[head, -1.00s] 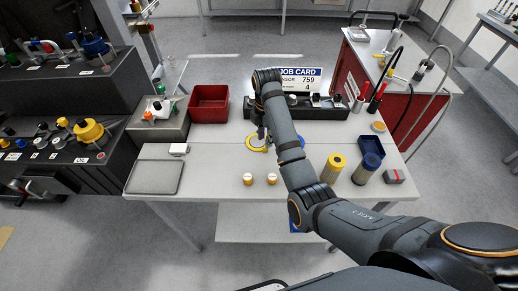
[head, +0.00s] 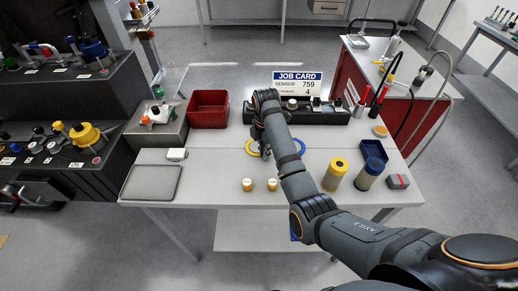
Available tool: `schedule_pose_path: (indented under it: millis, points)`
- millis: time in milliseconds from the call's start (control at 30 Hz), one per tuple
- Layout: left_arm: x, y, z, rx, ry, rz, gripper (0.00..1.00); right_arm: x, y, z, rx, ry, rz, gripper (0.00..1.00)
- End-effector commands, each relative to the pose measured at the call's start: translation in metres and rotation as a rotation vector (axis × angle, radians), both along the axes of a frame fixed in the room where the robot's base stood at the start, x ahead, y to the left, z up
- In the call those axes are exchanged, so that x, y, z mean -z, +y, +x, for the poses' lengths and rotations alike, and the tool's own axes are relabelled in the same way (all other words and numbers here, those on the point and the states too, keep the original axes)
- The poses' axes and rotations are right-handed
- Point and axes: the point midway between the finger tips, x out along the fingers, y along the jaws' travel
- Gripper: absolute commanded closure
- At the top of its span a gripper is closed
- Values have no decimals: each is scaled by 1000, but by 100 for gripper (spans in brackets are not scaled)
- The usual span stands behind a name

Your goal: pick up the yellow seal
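The yellow seal (head: 250,147) is a flat yellow ring lying on the white workbench, left of my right arm and in front of the black block. My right gripper (head: 265,152) points down at the ring's right side; part of the ring is hidden behind it. Its fingers are small and dark here, so I cannot tell whether they are open or shut, or whether they touch the ring. A blue ring (head: 300,147) lies just right of my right arm, partly covered by it. My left gripper is not in view.
A red bin (head: 208,108) stands back left, a grey tray (head: 152,182) front left. Two small white-and-yellow caps (head: 259,184) stand in front of the gripper.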

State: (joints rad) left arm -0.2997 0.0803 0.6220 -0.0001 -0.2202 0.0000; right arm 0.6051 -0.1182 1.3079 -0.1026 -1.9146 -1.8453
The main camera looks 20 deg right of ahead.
Motion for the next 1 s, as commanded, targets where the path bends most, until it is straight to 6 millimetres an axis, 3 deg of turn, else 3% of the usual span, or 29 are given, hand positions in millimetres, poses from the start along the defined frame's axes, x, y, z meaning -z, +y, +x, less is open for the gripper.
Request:
schedule_pose_path:
  millis: [467,667,900,1000]
  points:
    - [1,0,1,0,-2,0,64,-3,0,0,0,0,0,100]
    - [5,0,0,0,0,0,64,-28,0,1,-1,-4,-1,100]
    - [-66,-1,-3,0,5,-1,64,-94,-41,-8,2,0,-5,100]
    - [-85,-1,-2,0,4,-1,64,-108,-65,-14,3,2,-7,100]
